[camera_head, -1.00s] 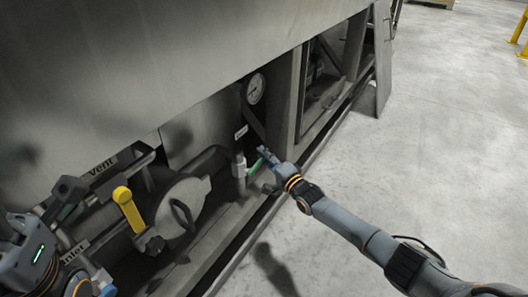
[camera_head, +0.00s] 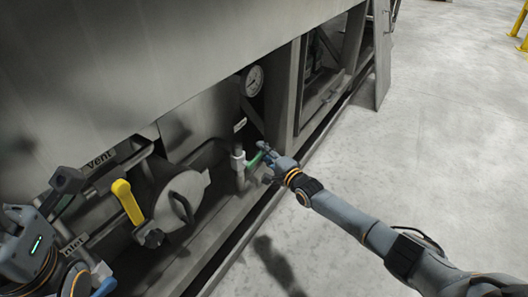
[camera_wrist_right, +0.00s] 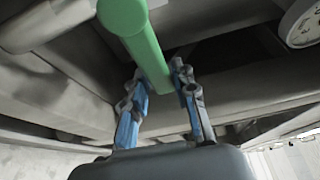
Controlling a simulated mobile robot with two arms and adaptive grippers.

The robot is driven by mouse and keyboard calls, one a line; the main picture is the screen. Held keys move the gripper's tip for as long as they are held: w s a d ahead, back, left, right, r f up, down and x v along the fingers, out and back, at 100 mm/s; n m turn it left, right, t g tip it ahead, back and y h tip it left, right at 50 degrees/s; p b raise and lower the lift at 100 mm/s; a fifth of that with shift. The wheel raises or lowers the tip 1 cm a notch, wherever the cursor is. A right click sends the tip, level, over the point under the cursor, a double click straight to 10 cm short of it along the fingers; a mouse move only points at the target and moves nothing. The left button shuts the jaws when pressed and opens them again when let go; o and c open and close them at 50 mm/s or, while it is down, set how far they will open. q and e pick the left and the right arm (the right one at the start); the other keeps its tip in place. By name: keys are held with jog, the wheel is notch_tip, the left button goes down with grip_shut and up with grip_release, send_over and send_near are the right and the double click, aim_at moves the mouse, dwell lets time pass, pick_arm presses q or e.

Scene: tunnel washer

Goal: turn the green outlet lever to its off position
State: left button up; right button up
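The green outlet lever (camera_head: 256,157) sticks out from a grey valve on a pipe (camera_head: 239,165) low in the machine's open bay. My right gripper (camera_head: 264,148) is at its outer end. In the right wrist view, the lever (camera_wrist_right: 146,42) comes down from the top and its end lies between the two blue-grey fingers of my right gripper (camera_wrist_right: 160,82). The fingers stand apart on both sides of it; a small gap shows on the left, and contact on the right is unclear. My left gripper (camera_head: 22,222) is at the left edge, partly cut off, its fingertips unclear.
A yellow lever (camera_head: 127,201) and a round hatch (camera_head: 180,205) are left of the green lever, near the Vent and Inlet labels. A pressure gauge (camera_head: 253,80) sits above it. A steel post (camera_head: 284,95) stands close right. The floor (camera_head: 440,140) at right is clear.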

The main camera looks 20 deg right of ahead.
jog(key=shift+o, duration=0.7)
jog(key=v, duration=1.2)
jog(key=shift+s+d+f, duration=0.1)
jog(key=shift+d, duration=0.05)
